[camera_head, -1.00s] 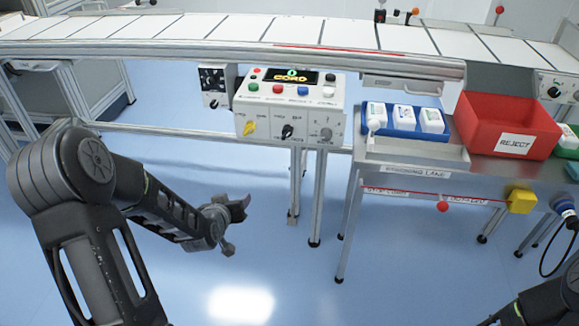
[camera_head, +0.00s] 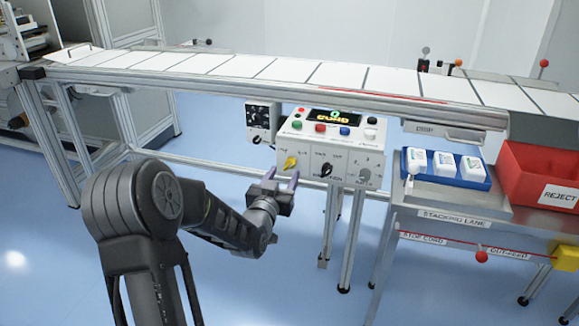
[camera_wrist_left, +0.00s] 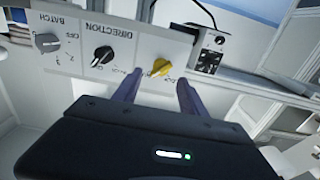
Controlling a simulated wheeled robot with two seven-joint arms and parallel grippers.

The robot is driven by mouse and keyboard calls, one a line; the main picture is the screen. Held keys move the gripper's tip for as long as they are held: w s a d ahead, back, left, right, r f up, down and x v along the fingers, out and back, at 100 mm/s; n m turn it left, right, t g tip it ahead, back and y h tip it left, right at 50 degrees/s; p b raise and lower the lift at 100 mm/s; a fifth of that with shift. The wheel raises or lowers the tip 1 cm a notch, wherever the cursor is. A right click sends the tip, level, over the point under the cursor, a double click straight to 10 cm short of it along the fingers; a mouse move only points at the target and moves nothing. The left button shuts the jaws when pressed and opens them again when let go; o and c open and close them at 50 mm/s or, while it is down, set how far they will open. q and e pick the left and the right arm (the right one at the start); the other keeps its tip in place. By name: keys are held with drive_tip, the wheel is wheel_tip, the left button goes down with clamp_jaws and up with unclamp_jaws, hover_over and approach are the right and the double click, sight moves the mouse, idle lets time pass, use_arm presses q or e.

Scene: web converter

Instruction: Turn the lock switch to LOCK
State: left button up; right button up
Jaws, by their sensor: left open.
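A control box (camera_head: 309,173) hangs below the conveyor. A yellow switch knob (camera_head: 290,162), apparently the lock switch, is on the left of its front face. Its small labels are not readable. My left gripper (camera_head: 281,178) is open and empty, just in front of and below the yellow knob. In the left wrist view the yellow knob (camera_wrist_left: 161,67) appears between and beyond the two fingertips (camera_wrist_left: 157,83), apparently not touched. My right gripper is out of view.
On the same face are a black DIRECTION knob (camera_head: 326,170) and a grey knob (camera_head: 364,175). A small black-faced unit (camera_head: 262,117) hangs to the left. A blue tray (camera_head: 482,183) and red REJECT bin (camera_head: 525,190) stand right.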

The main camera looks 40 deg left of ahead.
sight(289, 166)
use_arm(q)
drive_tip(key=x, duration=0.5)
drive_tip(key=shift+w+a, duration=0.1)
drive_tip(key=shift+w, duration=0.1)
clamp_jaws()
idle(0.3)
